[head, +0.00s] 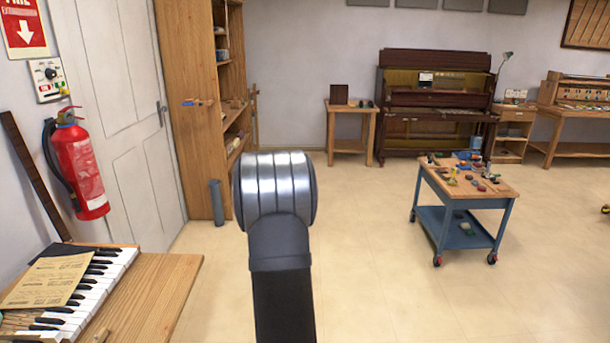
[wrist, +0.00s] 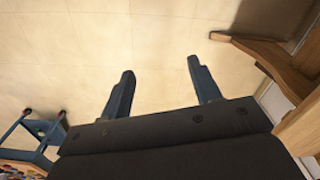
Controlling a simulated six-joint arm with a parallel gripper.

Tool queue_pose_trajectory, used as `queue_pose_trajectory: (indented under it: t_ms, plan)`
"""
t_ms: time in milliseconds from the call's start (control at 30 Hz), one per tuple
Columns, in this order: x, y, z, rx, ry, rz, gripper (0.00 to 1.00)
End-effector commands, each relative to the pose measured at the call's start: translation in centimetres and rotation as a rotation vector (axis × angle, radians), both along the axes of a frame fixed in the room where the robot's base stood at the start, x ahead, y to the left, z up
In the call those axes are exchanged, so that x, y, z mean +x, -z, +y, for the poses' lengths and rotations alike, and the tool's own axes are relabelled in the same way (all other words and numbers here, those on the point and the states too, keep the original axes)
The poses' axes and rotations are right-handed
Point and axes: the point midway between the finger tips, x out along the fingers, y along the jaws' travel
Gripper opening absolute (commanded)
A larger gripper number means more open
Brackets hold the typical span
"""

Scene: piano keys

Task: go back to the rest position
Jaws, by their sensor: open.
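My gripper (wrist: 158,92) shows in the wrist view with its two dark fingers apart. Nothing is between them, only the pale tiled floor beyond. In the head view my arm rises from the bottom middle, and my gripper is not visible there. The piano keys (head: 110,270) lie on a wooden bench (head: 160,285) at the lower left of the head view. A sheet of brown paper (head: 48,281) covers part of the keys. My arm stands to the right of the bench, apart from it in the picture.
A blue cart (head: 462,222) with small items on its wooden top stands at the right; it also shows in the wrist view (wrist: 42,135). An upright piano (head: 435,125) stands at the back wall. A fire extinguisher (head: 83,170) hangs at the left. The middle floor is clear.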

Motion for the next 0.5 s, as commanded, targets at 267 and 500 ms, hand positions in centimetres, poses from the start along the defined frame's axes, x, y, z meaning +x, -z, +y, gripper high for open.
queue_pose_trajectory:
  t_ms: [267,500]
  plan:
    - [0.2,1.8,-5.3,0.000,0.226,0.002,0.57]
    - [0.3,2.4,-7.0,0.000,0.321,-0.001,0.57]
